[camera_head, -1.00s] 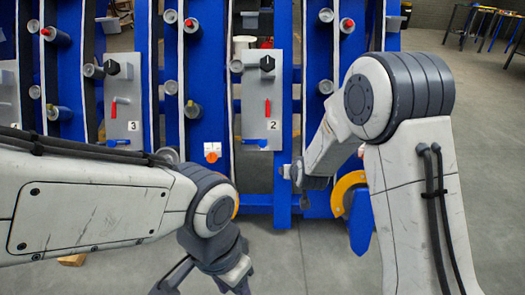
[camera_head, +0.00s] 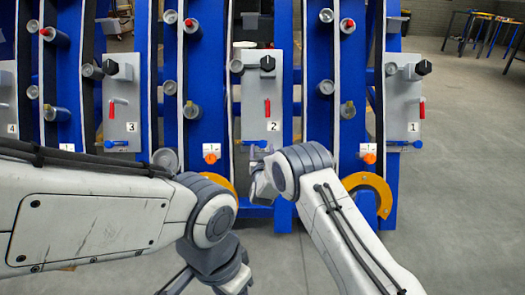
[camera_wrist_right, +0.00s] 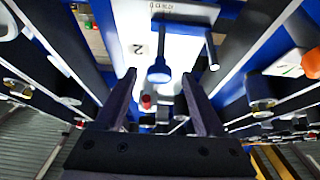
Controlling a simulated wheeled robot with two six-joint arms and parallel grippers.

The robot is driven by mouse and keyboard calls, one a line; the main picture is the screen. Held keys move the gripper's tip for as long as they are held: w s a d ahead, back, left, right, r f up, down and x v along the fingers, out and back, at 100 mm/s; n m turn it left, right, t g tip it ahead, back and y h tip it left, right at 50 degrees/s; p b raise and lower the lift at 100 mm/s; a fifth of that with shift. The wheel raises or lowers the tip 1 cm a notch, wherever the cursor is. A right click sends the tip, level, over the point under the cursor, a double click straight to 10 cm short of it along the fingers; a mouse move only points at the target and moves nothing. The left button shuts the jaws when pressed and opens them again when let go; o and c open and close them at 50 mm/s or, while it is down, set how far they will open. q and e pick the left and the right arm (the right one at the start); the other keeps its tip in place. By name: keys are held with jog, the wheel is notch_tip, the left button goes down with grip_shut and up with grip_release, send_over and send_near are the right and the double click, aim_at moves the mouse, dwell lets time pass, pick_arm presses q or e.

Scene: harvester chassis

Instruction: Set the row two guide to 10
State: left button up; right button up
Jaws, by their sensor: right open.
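The row two panel (camera_head: 254,95) is grey, with a "2" label, a black knob (camera_head: 267,62) and a red lever (camera_head: 267,106). A blue guide part (camera_head: 255,143) sits at its lower edge. My left gripper (camera_head: 205,280) hangs low, partly cut off.
Similar panels stand for row three (camera_head: 122,100) and row one (camera_head: 402,100). Blue uprights and grey cylinders flank the panels. Grey floor is open at the right.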

aim_at(262, 146)
jog(key=shift+w+b, duration=0.45)
jog(key=shift+w, duration=1.1)
grip_shut()
